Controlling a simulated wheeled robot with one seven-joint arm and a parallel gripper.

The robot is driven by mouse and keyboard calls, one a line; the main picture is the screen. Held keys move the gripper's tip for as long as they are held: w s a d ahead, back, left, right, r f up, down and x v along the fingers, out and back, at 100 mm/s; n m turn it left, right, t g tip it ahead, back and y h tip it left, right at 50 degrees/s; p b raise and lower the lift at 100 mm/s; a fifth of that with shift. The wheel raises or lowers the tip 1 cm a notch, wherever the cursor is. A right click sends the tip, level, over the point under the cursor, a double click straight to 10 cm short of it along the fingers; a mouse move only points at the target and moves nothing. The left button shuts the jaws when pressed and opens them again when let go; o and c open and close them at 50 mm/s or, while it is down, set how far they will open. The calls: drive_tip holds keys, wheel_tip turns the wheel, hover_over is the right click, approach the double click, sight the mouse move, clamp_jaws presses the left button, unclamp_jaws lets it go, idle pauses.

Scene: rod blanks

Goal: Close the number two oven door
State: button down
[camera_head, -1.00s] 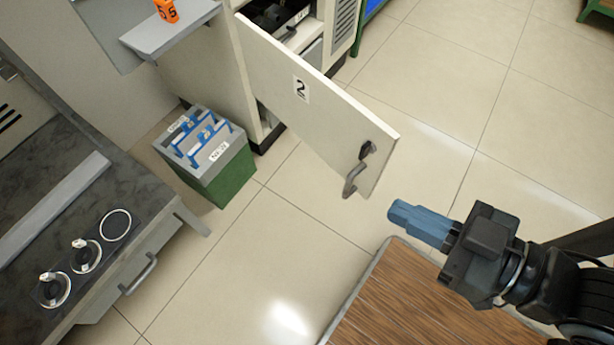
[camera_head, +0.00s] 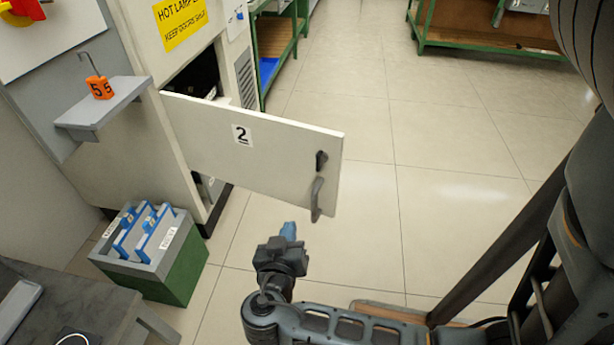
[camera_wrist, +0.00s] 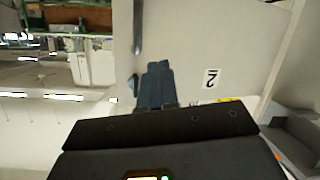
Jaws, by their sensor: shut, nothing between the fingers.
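The number two oven door (camera_head: 275,160) is a white panel with a black "2" label, standing open from the pale oven cabinet (camera_head: 150,60). A dark handle (camera_head: 317,198) is near its free edge. My gripper (camera_head: 289,230) is shut and empty, with blue fingers, below and a little left of the handle in the head view. In the wrist view the shut fingers (camera_wrist: 155,85) point at the door face (camera_wrist: 215,35), with the label at right and the handle at left. I cannot tell whether they touch the door.
A green and grey bin (camera_head: 160,260) with blue-handled items stands on the floor at left. A grey shelf (camera_head: 100,110) with an orange block (camera_head: 99,87) juts from the cabinet side. Open tiled floor (camera_head: 440,140) lies right of the door.

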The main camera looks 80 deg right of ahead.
wheel_tip(320, 180, up, 4)
drive_tip(key=w+d+m+g+h, duration=0.2)
drive_tip(key=m+g+h, duration=0.1)
drive_tip(key=m+g, duration=0.15)
drive_tip(key=m, duration=0.2)
approach(313, 161)
drive_tip(key=shift+n, duration=0.25)
drive_tip(key=d, duration=0.4)
drive_tip(key=s+d, duration=0.1)
drive_tip(key=d, duration=0.1)
drive_tip(key=shift+d, duration=0.4)
